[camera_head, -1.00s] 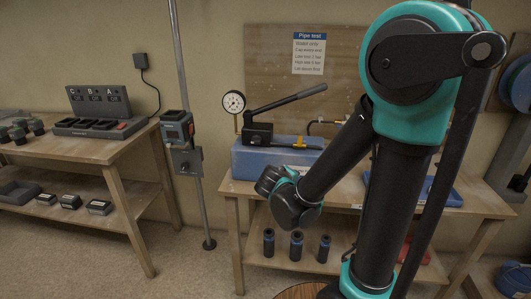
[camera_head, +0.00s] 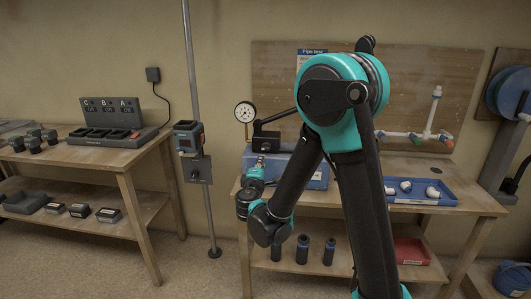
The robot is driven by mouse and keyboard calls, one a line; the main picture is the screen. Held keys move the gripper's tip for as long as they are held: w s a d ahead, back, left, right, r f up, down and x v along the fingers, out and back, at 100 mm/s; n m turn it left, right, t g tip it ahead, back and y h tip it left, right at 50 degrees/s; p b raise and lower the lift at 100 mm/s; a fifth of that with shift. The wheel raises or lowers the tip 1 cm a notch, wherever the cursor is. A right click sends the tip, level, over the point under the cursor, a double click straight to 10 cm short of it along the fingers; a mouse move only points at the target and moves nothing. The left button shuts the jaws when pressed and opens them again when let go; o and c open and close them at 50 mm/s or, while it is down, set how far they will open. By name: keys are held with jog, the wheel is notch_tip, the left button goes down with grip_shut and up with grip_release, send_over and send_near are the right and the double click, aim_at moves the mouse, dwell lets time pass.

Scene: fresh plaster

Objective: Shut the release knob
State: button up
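The test pump stands on the middle bench, with a blue tank (camera_head: 318,180), a black pump body (camera_head: 262,144) and a black lever (camera_head: 281,116) that slopes up to the right. A round white pressure gauge (camera_head: 245,113) stands at its left. I cannot make out the release knob; my arm covers much of the pump's middle. My gripper (camera_head: 260,160) is at the front left of the tank, just below the pump body. It is small and partly merged with the wrist, so its fingers and any contact are unclear.
A blue tray (camera_head: 421,199) with white fittings lies right of the pump, before a white pipe assembly (camera_head: 432,118). A metal pole (camera_head: 204,100) carrying a device (camera_head: 187,138) stands to the left. Several dark cylinders (camera_head: 302,249) stand on the lower shelf.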

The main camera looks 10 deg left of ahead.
aim_at(265, 149)
jog(key=w, duration=1.1)
jog(key=shift+d, duration=0.15)
jog(key=shift+s, duration=0.1)
grip_shut()
